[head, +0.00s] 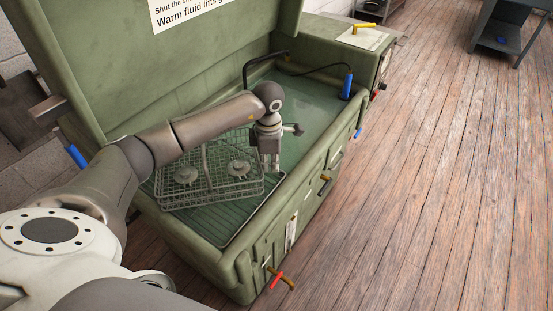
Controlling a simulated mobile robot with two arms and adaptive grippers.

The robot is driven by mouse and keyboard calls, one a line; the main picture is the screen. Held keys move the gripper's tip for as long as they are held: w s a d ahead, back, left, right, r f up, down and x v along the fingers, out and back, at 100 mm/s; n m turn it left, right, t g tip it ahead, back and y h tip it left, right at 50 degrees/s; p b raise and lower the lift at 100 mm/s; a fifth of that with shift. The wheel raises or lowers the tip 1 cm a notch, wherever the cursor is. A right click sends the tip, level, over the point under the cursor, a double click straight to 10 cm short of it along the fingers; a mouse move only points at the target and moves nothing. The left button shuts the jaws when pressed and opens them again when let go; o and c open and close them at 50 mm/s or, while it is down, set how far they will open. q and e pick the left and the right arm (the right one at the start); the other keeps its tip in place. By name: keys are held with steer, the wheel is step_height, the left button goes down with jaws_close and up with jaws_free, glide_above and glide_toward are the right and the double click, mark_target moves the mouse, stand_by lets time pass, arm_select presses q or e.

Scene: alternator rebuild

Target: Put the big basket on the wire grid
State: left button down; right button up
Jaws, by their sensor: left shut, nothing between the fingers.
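The big basket (214,192) is a grey wire mesh basket inside the green parts washer, left of its middle. Two round metal parts (238,169) show through its mesh. Under its near side is a dark green ribbed surface (213,227); I cannot tell whether this is the wire grid. My left gripper (270,165) points down at the basket's right end. It is shut with nothing between its fingers; I cannot tell whether it touches the basket. My left arm hides part of the basket's far side. My right gripper is out of view.
The washer's lid (190,55) stands open behind. A black bent spout (263,62) and a blue-handled tool (347,87) on a hose are at the far end. The tank floor (315,105) right of my gripper is clear. Colored handles stick out from the washer's front.

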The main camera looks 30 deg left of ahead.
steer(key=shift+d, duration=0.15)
arm_select(q)
steer(key=shift+s+a+b, duration=0.25)
steer(key=shift+s+a, duration=0.05)
steer(key=shift+a, duration=0.2)
steer(key=shift+s+a+b, duration=0.2)
steer(key=shift+s+a, duration=0.1)
steer(key=shift+a, duration=0.2)
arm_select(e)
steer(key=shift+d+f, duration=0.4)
arm_select(q)
steer(key=shift+w+d, duration=0.1)
steer(key=shift+d, duration=0.05)
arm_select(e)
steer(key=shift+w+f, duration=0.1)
